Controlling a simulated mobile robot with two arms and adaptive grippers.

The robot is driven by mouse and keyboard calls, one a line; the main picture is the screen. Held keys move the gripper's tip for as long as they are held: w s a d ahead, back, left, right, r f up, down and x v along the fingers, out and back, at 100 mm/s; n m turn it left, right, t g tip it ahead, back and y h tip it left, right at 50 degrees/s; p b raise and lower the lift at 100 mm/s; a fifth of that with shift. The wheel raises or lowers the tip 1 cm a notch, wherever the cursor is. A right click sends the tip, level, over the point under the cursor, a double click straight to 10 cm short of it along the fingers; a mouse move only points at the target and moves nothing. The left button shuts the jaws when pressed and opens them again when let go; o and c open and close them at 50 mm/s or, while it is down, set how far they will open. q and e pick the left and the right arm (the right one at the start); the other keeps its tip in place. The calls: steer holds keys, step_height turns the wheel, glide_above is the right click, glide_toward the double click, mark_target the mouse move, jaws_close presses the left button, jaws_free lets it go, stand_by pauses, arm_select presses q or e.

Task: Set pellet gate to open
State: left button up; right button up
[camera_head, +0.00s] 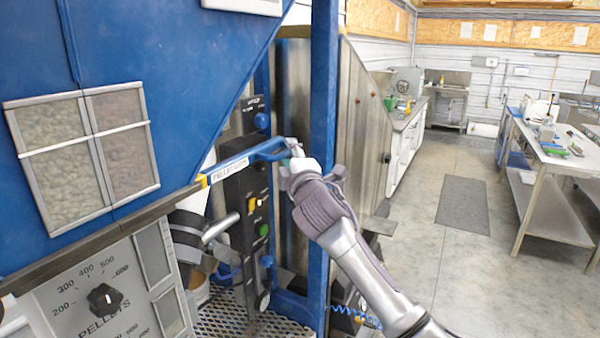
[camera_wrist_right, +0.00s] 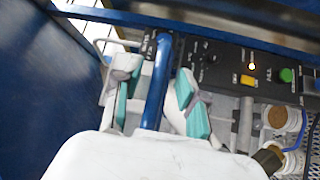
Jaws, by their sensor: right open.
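The pellet gate's blue lever (camera_head: 243,161) sticks out to the right from the hopper, with a "PELLET" label (camera_head: 229,170) near its left end. My right gripper (camera_head: 291,150) is at the lever's right end. In the right wrist view the blue lever (camera_wrist_right: 157,80) runs between the two teal-padded fingers of my right gripper (camera_wrist_right: 155,92). The fingers are spread, with a gap visible on each side of the lever. My left gripper is not in view.
A black control panel (camera_head: 240,205) with yellow and green buttons stands below the lever. A blue post (camera_head: 323,90) rises close behind my right gripper. A pellets dial (camera_head: 104,299) is at lower left. Open floor (camera_head: 480,270) and a steel table (camera_head: 545,160) lie to the right.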

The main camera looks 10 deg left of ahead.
steer(key=v, duration=0.9)
steer(key=shift+s+d, duration=0.25)
steer(key=shift+s, duration=0.05)
steer(key=shift+f, duration=0.1)
